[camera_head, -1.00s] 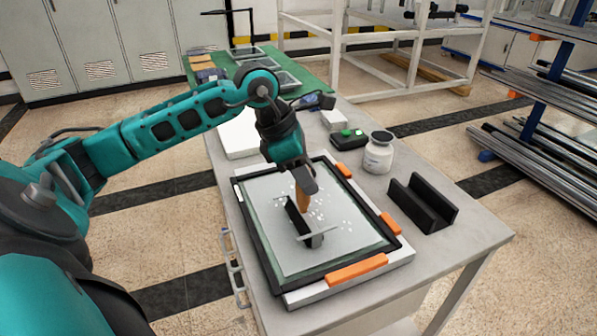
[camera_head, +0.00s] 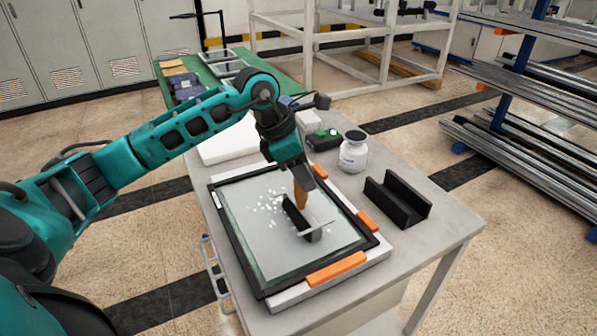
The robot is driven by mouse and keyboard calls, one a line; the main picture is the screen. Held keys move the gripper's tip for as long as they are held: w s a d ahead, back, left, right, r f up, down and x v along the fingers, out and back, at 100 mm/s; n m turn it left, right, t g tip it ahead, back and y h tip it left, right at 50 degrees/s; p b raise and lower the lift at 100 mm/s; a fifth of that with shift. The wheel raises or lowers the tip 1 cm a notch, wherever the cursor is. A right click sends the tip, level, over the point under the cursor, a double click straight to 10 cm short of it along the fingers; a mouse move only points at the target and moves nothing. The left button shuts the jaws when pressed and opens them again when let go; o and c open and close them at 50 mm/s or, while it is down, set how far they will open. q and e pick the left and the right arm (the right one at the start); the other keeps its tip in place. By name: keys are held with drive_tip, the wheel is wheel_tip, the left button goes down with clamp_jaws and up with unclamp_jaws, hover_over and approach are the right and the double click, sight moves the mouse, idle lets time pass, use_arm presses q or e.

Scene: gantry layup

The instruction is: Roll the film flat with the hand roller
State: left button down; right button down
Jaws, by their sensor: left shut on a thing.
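My left gripper (camera_head: 304,178) is shut on the wooden handle of the hand roller (camera_head: 294,214), over the framed panel. The roller has a dark cylinder and a thin metal rod. It stands over the pale, see-through film (camera_head: 266,246), right of the film's middle, and appears to rest on it. The film lies inside a black frame (camera_head: 234,242) with orange pieces along its edges. Small white specks dot the film, mostly left of and behind the roller. The spot under the roller is hidden. My right gripper is not in view.
Right of the frame is a black channel-shaped holder (camera_head: 405,203). Behind are a white jar (camera_head: 353,154), a black box with green buttons (camera_head: 322,140) and a white slab (camera_head: 225,143). The grey table's (camera_head: 437,228) front right corner is clear.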

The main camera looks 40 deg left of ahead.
sight(296, 189)
use_arm(q)
drive_tip(key=shift+w+d, duration=1.2)
drive_tip(key=shift+w, duration=1.1)
drive_tip(key=shift+s+a+f+b, duration=0.1)
drive_tip(key=shift+s+a, duration=0.3)
drive_tip(key=shift+s, duration=0.45)
drive_tip(key=shift+s+a+b, duration=0.15)
drive_tip(key=shift+s+a, duration=0.3)
drive_tip(key=shift+s, duration=0.35)
drive_tip(key=shift+s+a+f+b, duration=0.1)
drive_tip(key=shift+s+a, duration=0.3)
drive_tip(key=shift+s, duration=0.45)
drive_tip(key=shift+s+a+b, duration=0.3)
drive_tip(key=shift+s+a, duration=0.05)
drive_tip(key=shift+s, duration=0.2)
drive_tip(key=shift+s+a+r, duration=0.1)
drive_tip(key=shift+s+a, duration=0.2)
drive_tip(key=shift+s, duration=0.35)
drive_tip(key=shift+s+a+b, duration=0.25)
drive_tip(key=shift+s+b, duration=0.2)
drive_tip(key=shift+b, duration=0.1)
drive_tip(key=s+b, duration=0.1)
drive_tip(key=s+a+b, duration=0.2)
drive_tip(key=s, duration=0.1)
drive_tip(key=shift+r, duration=0.15)
